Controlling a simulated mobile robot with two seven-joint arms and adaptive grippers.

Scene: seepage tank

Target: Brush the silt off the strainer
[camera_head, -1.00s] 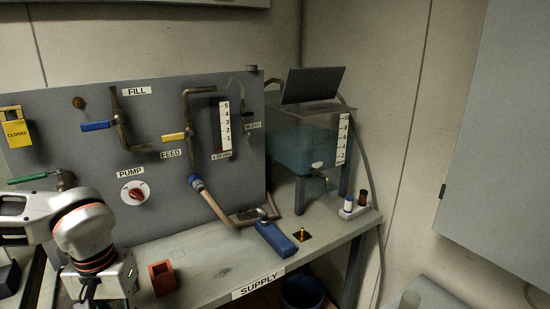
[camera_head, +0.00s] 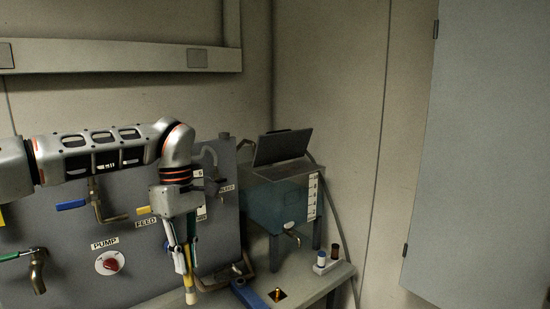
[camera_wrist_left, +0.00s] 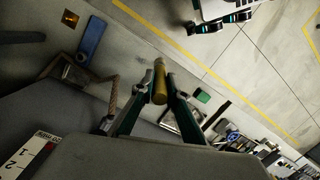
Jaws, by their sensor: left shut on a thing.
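My left gripper (camera_head: 184,268) hangs down in front of the panel, left of the tank, shut on a slim yellow-handled tool, seemingly the brush (camera_head: 190,296), with a pale tip pointing down. In the left wrist view the yellow handle (camera_wrist_left: 160,80) lies between the two fingers. The grey-blue tank (camera_head: 285,203) stands at the back right on legs, its dark lid (camera_head: 282,147) raised. I cannot make out the strainer or any silt. The gripper is apart from the tank. My right gripper is not in view.
The panel (camera_head: 75,262) carries valves, pipes and a red pump knob (camera_head: 107,263). A cabinet (camera_head: 482,150) bounds the right.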

